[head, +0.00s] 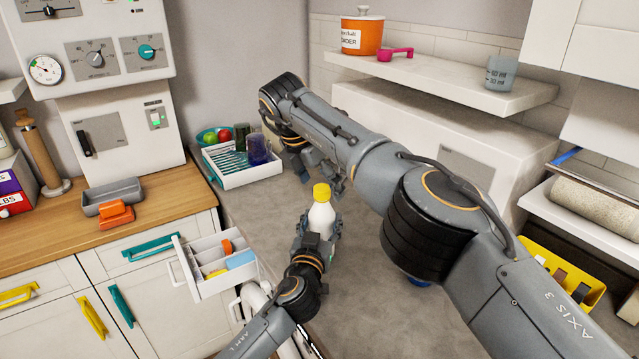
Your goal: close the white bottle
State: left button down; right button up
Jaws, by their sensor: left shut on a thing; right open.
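The white bottle (321,219) stands upright in the middle of the head view. A yellow cap (321,193) sits on its top; I cannot tell how tightly. My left gripper (320,240) is shut on the lower part of the bottle and hides its base. My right gripper (326,176) is open just behind and above the cap, apart from it as far as I can see. My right arm partly hides that gripper's fingers.
A white tray (249,180) with cups stands behind on the grey counter (255,215). An open white drawer (203,288) juts out at left. A shelf (440,80) with an orange pot (362,35) and a pink scoop (396,54) hangs behind my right arm.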

jog(key=v, duration=0.7)
jog(key=shift+r, duration=0.2)
jog(key=shift+s, duration=0.1)
pick_arm(q)
jog(key=shift+c, duration=1.9)
grip_release()
jog(key=s+a, duration=0.2)
jog(key=s, duration=0.9)
jog(key=shift+s+a, duration=0.2)
jog(key=shift+s, duration=0.2)
